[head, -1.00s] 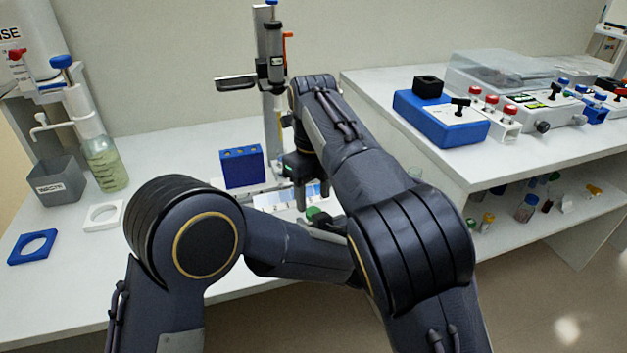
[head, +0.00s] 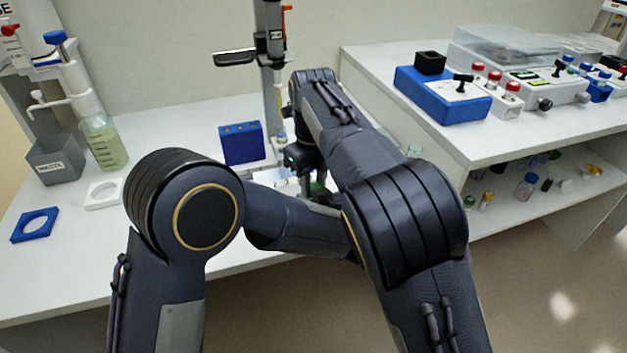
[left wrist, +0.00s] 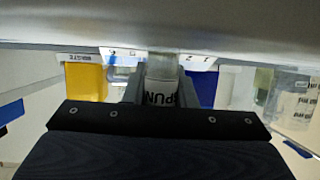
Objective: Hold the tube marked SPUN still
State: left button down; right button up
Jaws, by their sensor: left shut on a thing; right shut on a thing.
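The tube marked SPUN (left wrist: 160,92) shows in the left wrist view with the letters "PUN" visible, upside down in the picture. My left gripper (left wrist: 160,95) is shut on it, a finger on either side. The tube's upper and lower ends are hidden there. In the head view my left gripper is mostly hidden behind my right arm. My right gripper (head: 299,158) points down near the stand, close to where my left forearm ends. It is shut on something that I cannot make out.
A blue rack (head: 241,144) stands just left of the grippers, by a tall stand (head: 270,75). A side bench holds a blue box (head: 442,97).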

jog(key=o, duration=1.1)
jog(key=shift+r, duration=2.3)
pick_arm(q)
jog(key=c, duration=1.1)
grip_release()
